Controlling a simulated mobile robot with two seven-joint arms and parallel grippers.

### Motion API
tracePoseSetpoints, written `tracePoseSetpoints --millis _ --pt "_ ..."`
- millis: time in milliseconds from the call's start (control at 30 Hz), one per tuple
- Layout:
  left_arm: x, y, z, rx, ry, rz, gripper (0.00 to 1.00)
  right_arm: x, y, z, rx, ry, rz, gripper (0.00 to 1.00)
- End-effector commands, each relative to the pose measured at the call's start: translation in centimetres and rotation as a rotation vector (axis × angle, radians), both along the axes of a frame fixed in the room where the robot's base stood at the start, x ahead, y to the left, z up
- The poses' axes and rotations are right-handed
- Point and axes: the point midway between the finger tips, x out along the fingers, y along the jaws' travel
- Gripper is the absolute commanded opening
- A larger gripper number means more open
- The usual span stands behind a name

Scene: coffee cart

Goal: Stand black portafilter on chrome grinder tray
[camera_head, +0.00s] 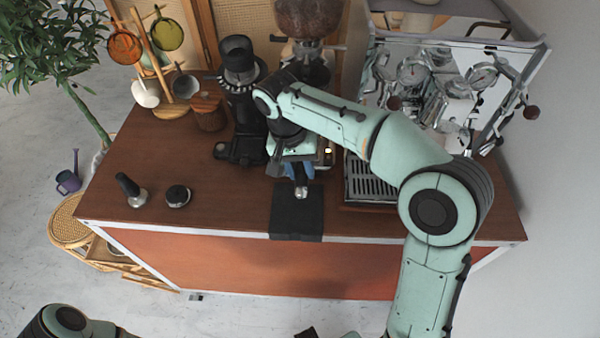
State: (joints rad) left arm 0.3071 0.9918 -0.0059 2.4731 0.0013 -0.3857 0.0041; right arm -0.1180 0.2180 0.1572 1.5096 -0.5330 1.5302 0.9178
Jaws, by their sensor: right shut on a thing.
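My right gripper (301,176) reaches over the counter from the right, with blue fingertips pointing toward the front edge. It is shut on what seems to be the black portafilter; only a small chrome part (301,191) shows at the fingertips, above the black mat (297,218). The rest of it is hidden by the gripper. I cannot tell whether it touches the mat. The chrome grinder (312,52) with a bean-filled hopper stands behind my right wrist. Its tray is mostly hidden by my arm. My left gripper is out of view; part of my left arm shows at bottom left.
A black grinder (240,75) stands left of my wrist. The espresso machine (440,85) and its drip tray (370,180) are at right. The front-left counter is mostly free.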

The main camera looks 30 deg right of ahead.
Motion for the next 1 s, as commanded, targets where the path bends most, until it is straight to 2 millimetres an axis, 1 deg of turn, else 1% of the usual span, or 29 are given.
tracePoseSetpoints --millis 33,267,400,600,800,1000 --pt "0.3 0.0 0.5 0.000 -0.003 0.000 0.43 0.5 -0.2 0.3 0.000 -0.003 -0.002 0.00" --pt "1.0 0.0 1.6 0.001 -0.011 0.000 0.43 2.1 -1.3 0.3 0.000 -0.003 -0.002 0.00" --pt "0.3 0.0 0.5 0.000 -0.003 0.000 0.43 1.9 -1.2 -1.4 0.000 0.000 0.000 0.00" --pt "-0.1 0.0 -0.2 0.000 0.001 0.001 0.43 1.9 -1.2 -2.7 -0.001 -0.001 0.000 0.00" --pt "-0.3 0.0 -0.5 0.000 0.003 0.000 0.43 2.0 -1.2 -3.3 0.000 -0.002 0.001 0.00" --pt "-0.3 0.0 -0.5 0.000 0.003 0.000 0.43 2.0 -1.2 -3.4 0.000 -0.002 0.000 0.00"
